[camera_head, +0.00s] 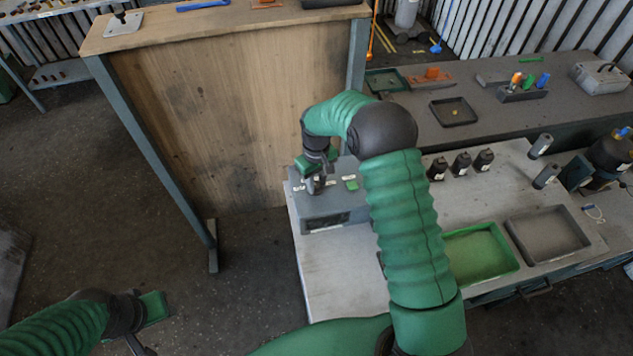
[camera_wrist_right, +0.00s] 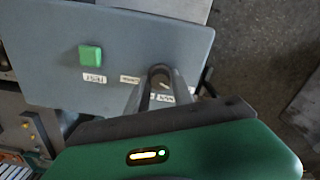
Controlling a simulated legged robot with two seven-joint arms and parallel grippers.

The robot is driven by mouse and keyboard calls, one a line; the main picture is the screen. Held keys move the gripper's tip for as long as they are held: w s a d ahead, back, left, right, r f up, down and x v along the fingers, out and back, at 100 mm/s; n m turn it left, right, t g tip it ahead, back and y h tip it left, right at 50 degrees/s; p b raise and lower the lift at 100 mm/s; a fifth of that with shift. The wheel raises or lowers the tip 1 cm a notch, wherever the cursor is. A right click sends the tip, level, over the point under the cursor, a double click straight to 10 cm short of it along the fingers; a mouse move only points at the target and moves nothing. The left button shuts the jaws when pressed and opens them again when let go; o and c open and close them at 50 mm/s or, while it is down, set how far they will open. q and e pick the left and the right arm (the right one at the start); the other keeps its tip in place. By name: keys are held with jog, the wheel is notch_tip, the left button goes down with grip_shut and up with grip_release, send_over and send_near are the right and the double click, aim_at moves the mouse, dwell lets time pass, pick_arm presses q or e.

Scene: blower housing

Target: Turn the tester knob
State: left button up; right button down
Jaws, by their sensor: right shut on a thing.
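My right gripper (camera_head: 315,186) reaches down onto the left part of the panel.
On the workbench are several dark bottles (camera_head: 461,164), a green tray (camera_head: 473,253) and a grey tray (camera_head: 548,236). A wooden-panelled stand (camera_head: 200,120) is left of the tester. Open floor (camera_head: 240,280) lies in front of it.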

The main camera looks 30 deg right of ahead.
aim_at(316, 183)
jog(key=shift+w+r, duration=0.15)
jog(key=shift+w, duration=0.15)
jog(key=c, duration=1.5)
grip_release()
jog(key=o, duration=0.3)
pick_arm(q)
jog(key=shift+w+f, duration=0.1)
jog(key=shift+w, duration=0.2)
pick_arm(e)
jog(key=shift+o, duration=0.5)
jog(key=shift+f, duration=0.2)
jog(key=shift+r, duration=0.3)
pick_arm(q)
notch_tip(316, 183, down, 3)
jog(key=b, duration=0.3)
jog(key=shift+s+f, duration=0.15)
pick_arm(e)
notch_tip(316, 183, up, 16)
jog(key=shift+d, duration=0.1)
